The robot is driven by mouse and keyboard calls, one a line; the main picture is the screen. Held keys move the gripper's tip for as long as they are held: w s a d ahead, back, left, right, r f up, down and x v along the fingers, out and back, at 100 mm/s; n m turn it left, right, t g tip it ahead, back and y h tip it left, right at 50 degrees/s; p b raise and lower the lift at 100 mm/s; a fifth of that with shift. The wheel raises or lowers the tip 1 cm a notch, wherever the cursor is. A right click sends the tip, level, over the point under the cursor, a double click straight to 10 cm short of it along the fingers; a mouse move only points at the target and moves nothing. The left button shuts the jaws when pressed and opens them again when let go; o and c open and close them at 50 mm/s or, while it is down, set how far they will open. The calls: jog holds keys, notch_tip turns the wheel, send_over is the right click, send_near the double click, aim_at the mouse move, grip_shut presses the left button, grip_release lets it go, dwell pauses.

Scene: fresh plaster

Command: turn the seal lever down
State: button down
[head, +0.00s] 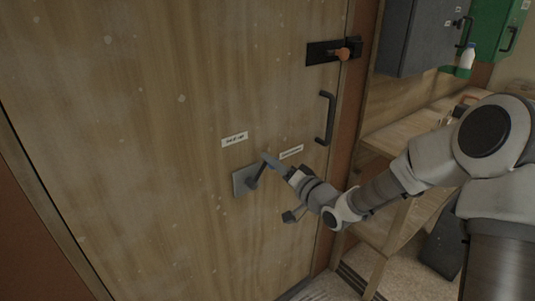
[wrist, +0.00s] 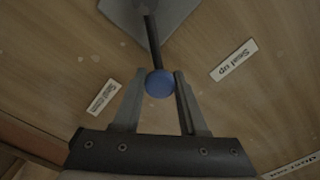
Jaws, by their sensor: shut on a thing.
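The seal lever is a dark rod (wrist: 153,42) with a round blue knob (wrist: 159,83) at its end, in the wrist view. It comes out of a grey plate (head: 242,183) fixed to the wooden door; in the head view the rod slants up and right from the plate. My gripper (head: 270,164) is shut on the blue knob, with one finger on each side in the wrist view (wrist: 160,92). The fingers partly hide the knob in the head view.
The door (head: 130,120) also carries a black pull handle (head: 325,118) and a dark latch with an orange knob (head: 342,54). The door left of the lever is clear.

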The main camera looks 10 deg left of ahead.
jog(key=shift+w+d+f+m+p, duration=0.35)
jog(key=shift+f+m+p, duration=0.25)
jog(key=shift+m, duration=0.65)
jog(key=shift+w+d+f+m+p, duration=0.25)
jog(key=shift+w+f+m+p, duration=0.15)
jog(key=shift+f+m, duration=0.65)
jog(key=shift+w+d+f+m+p, duration=0.35)
jog(key=shift+f+m+p, duration=0.15)
jog(key=shift+m, duration=0.9)
jog(key=shift+f, duration=0.1)
jog(key=shift+c, duration=2.3)
grip_release()
jog(key=p+v, duration=0.1)
jog(key=v, duration=1.6)
jog(key=shift+d+p, duration=0.2)
jog(key=shift+p, duration=0.15)
jog(key=shift+s, duration=0.1)
